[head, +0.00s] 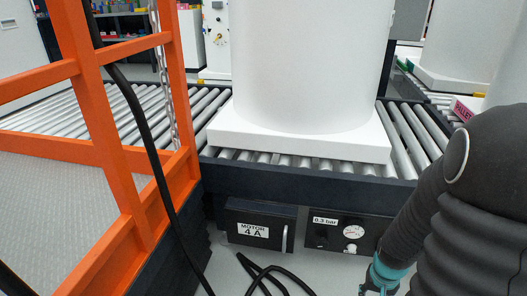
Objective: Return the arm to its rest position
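My arm (465,205), in a black ribbed sleeve, reaches in from the right edge and bends down toward the bottom of the head view. A teal ring (388,274) sits at its lower end. Only a small part of my gripper (376,290) shows below the ring, at the bottom edge. Its fingers are cut off by the frame, so I cannot tell whether it is open or shut, or whether it holds anything. It appears in front of the floor, below the panel with the gauge.
A large white tank (312,65) stands on a white base (300,140) on a roller conveyor (404,140). An orange railing (95,110) is at left. Below the conveyor are a "MOTOR 4 A" box (258,225) and a gauge panel (345,232). Black cables (268,275) lie on the floor.

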